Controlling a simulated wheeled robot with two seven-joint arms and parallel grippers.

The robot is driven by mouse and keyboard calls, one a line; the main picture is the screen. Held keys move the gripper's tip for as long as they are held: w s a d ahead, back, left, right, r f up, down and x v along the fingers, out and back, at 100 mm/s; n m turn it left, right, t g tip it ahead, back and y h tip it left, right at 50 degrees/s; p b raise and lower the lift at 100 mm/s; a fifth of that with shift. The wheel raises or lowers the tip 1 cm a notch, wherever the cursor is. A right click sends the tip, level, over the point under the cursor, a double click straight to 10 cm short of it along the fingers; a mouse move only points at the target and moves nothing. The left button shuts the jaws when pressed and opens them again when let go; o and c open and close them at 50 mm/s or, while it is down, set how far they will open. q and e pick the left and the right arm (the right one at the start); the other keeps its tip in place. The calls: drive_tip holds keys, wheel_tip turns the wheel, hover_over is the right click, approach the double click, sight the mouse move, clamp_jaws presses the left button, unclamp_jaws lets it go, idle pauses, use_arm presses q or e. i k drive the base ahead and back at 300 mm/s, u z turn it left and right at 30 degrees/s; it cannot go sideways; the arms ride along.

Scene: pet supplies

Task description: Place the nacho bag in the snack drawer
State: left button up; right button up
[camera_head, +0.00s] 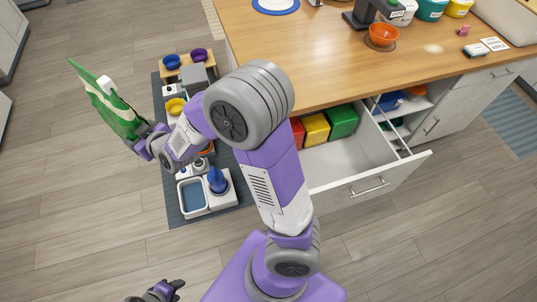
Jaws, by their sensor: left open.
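A green bag with white and yellow markings (105,105), which looks like the nacho bag, hangs tilted in the air at the upper left. My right gripper (138,143) is at its lower end and appears shut on it; the fingertips are mostly hidden. The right arm stretches across the middle of the view. My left gripper (174,287) is open and empty at the bottom edge, far below the bag. The snack drawer (376,186) is pulled open under the counter, with red, yellow and green packs (316,128) at its back left and a bare floor elsewhere.
A wooden counter (320,50) above the drawer carries an orange bowl (382,34) and several containers. A grey mat (232,206) on the floor holds pet bowls and a blue basin (193,195). A pull-out with shelves (405,105) stands beside the drawer. Open floor lies at left.

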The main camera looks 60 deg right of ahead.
sight(340, 156)
drive_tip(key=k, duration=0.95)
drive_tip(key=z, duration=1.35)
drive_tip(key=i, duration=1)
